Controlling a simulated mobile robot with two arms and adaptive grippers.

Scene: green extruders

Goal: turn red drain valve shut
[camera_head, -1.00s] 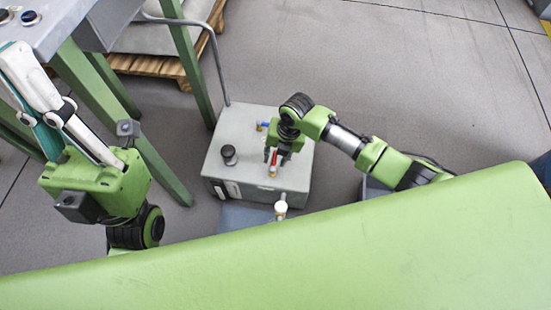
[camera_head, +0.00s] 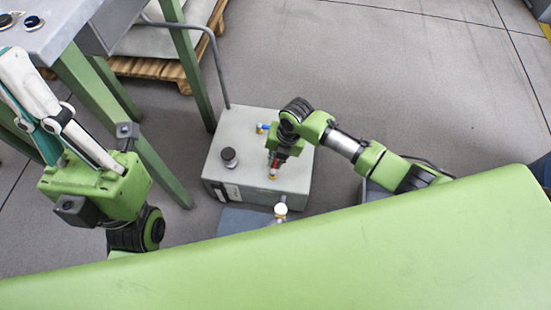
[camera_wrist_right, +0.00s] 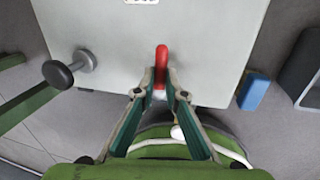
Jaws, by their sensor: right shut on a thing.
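My right gripper (camera_head: 276,158) is over the tank and shut on the red handle. In the right wrist view the red handle (camera_wrist_right: 161,60) sits between the fingertips of my right gripper (camera_wrist_right: 158,92), its far end sticking out past them. The valve body below is hidden. My left gripper (camera_head: 25,75) is at the left, away from the tank; its finger gap is unclear.
A black knob (camera_head: 229,156) and a blue valve handle (camera_head: 262,127) are on the tank; the blue one is close to my right gripper. A white-capped fitting (camera_head: 281,209) is at the front. A green-legged table (camera_head: 85,80) stands left.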

